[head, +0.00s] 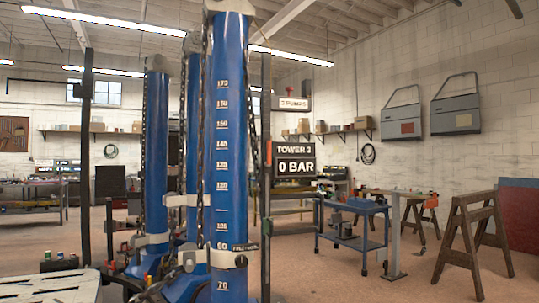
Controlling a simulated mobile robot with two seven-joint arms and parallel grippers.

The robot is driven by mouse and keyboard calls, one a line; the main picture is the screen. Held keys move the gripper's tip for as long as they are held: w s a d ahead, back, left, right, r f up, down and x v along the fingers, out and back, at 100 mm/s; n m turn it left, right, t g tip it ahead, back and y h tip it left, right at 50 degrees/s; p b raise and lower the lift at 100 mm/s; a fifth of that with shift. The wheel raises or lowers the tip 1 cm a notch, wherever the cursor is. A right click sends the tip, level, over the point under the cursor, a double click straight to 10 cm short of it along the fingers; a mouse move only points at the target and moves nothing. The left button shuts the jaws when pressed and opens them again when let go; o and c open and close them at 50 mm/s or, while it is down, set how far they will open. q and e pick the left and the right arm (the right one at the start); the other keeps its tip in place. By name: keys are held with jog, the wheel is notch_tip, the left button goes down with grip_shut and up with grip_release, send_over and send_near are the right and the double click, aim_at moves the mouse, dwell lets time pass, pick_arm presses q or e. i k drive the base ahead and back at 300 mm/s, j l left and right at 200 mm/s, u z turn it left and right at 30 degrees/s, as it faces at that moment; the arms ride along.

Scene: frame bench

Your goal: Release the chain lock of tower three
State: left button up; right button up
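Tower three (228,130) is a tall blue column in the middle of the head view, with a white height scale on its face. A sign beside it (294,158) reads "TOWER 3" and "0 BAR". Dark chains (204,80) run down along the column. Low on it sits a pale metal collar (214,259) with a small dark tag (245,247) whose lettering I cannot read. A chain hangs down to the left from near the collar. I cannot tell which part is the chain lock. Neither of my grippers is in view.
More blue towers (155,150) stand behind and to the left. A pale slotted surface (50,287) fills the lower left corner. To the right are a blue cart (352,238), a post stand (394,235) and wooden sawhorses (465,235). The floor between has free room.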

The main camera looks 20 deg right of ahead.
aim_at(268, 163)
jog(key=i+l, duration=0.8)
jog(key=l, duration=0.15)
jog(key=i+l+u, duration=0.1)
jog(key=i+l, duration=0.7)
jog(key=l, duration=0.2)
jog(key=i+l, duration=0.35)
jog(key=l, duration=0.2)
jog(key=i+l, duration=0.4)
jog(key=l+u, duration=0.05)
jog(key=l, duration=0.05)
